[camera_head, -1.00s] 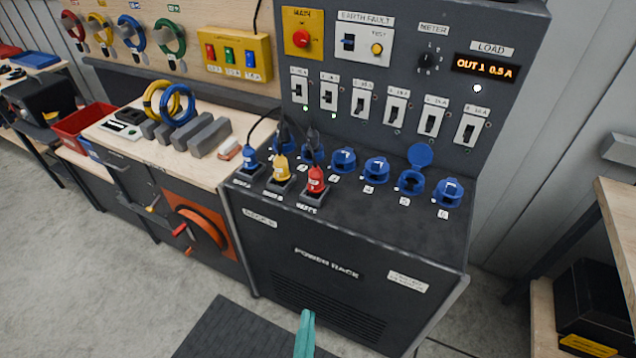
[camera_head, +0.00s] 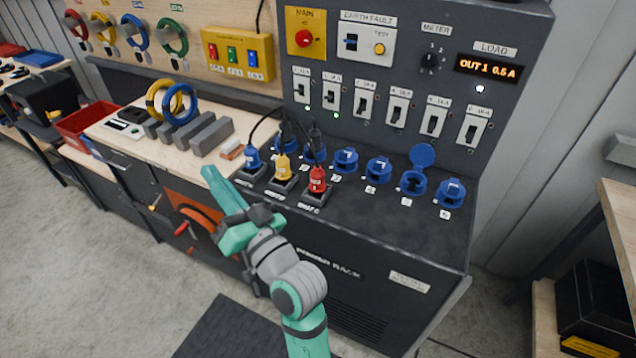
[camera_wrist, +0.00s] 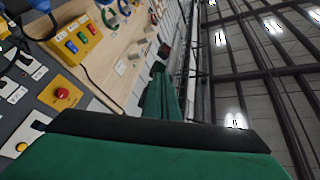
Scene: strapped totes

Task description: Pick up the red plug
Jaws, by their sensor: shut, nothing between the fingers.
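The red plug (camera_head: 317,181) stands upright in a dark square holder at the front of the power rack's sloping top. It is the rightmost of three plugs, right of the yellow plug (camera_head: 283,168) and the blue plug (camera_head: 253,159). A dark cable rises behind it. My gripper (camera_head: 209,173) is shut and empty, raised to the left of the plugs, in front of the wooden bench's edge and clear of the red plug. In the wrist view my green gripper (camera_wrist: 160,80) points past the wall board and ceiling; the red plug is not seen there.
Blue sockets (camera_head: 378,169) line the rack top behind and right of the plugs, one with its lid raised. Breaker switches (camera_head: 398,106) stand above them. The rack top's right front is clear.

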